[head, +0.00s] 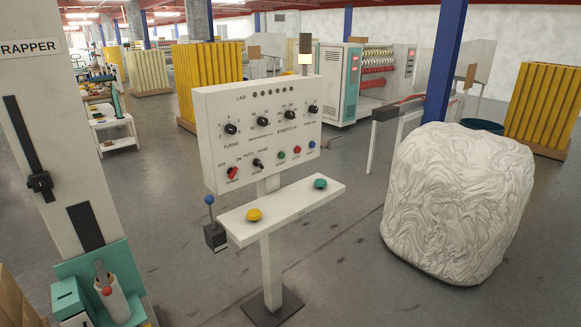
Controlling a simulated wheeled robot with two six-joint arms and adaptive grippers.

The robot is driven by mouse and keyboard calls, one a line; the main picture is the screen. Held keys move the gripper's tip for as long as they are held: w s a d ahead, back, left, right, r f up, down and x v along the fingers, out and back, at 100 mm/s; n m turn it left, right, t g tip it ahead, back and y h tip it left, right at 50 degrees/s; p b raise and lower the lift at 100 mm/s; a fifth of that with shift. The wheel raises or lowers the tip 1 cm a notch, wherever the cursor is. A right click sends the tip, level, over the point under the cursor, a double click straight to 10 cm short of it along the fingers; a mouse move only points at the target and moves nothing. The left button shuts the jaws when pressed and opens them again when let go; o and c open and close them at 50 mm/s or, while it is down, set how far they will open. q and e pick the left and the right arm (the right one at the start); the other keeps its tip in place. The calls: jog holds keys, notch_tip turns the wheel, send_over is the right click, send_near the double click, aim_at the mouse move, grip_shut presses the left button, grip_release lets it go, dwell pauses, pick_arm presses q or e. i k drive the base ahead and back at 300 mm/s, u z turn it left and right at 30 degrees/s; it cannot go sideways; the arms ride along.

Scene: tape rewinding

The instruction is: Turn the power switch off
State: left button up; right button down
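The power switch (232,173) is a red rotary knob at the lower left of a white control panel (210,120). OFF is marked to its upper left and ON to its upper right. The knob is too small to tell surely which mark it points to. A black selector knob (258,164) sits just right of it, under AUTO and HAND marks. Neither of my grippers is in view, and nothing touches the switch.
A shelf (285,208) below the panel carries a yellow button (254,215) and a teal button (320,183). A blue-tipped lever (210,212) stands at its left. A large white wrapped bale (455,205) stands right; the wrapper column (50,130) stands left.

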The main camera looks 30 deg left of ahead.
aim_at(231, 172)
jog(key=z, duration=0.45)
jog(key=i, duration=2)
jog(key=u, duration=1.3)
jog(key=i, duration=0.7)
jog(key=u, duration=0.8)
